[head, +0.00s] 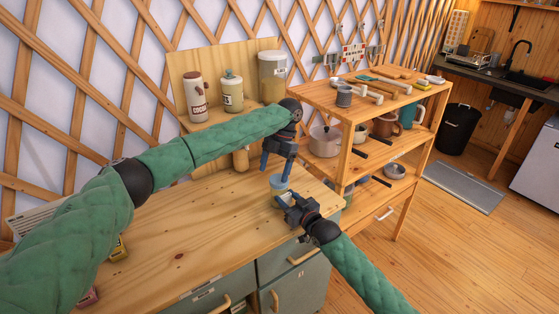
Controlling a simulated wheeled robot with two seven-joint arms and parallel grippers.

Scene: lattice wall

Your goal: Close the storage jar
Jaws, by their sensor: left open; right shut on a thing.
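The storage jar (275,194) is small, with yellowish contents, and stands near the right end of the wooden counter, partly hidden by my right gripper. A light blue lid (279,183) shows at the top of the jar; I cannot tell whether it is fully seated. My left gripper (276,171) points down just above the lid, with its fingers apart. My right gripper (283,199) comes from the front right and is shut on the jar's side.
The wooden counter (190,235) is largely clear in its middle. A small raised shelf behind holds a cocoa canister (195,97), a cream jar (232,92) and a clear container (272,77). A shelf unit (345,160) with pots and mugs stands close on the right.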

